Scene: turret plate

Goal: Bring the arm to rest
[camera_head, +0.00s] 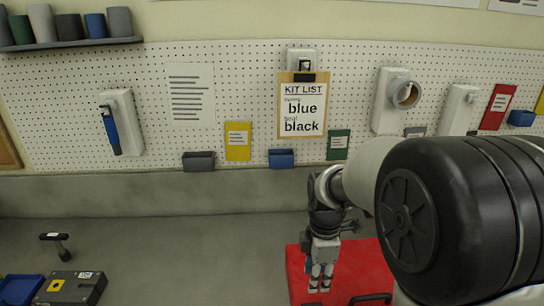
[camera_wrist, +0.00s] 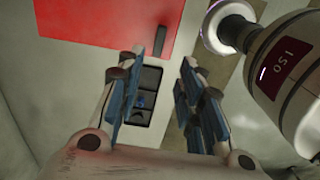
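My gripper (camera_head: 321,284) points down in front of the red panel (camera_head: 298,262) at the lower middle of the head view. In the wrist view my gripper (camera_wrist: 168,75) has its blue-padded fingers apart, with nothing held between them. The red panel (camera_wrist: 90,25) fills the upper left there. Past the fingers a dark compartment tray (camera_wrist: 150,78) shows, with a small blue item (camera_wrist: 141,101) in it. My arm's dark and white links cover the right of the head view and hide what lies behind.
A kit list card (camera_head: 303,105) reading blue and black hangs on the pegboard (camera_head: 240,80). At lower left are a grey block with a yellow plate (camera_head: 70,288), a blue bin (camera_head: 20,290) and a black-handled tool (camera_head: 56,243).

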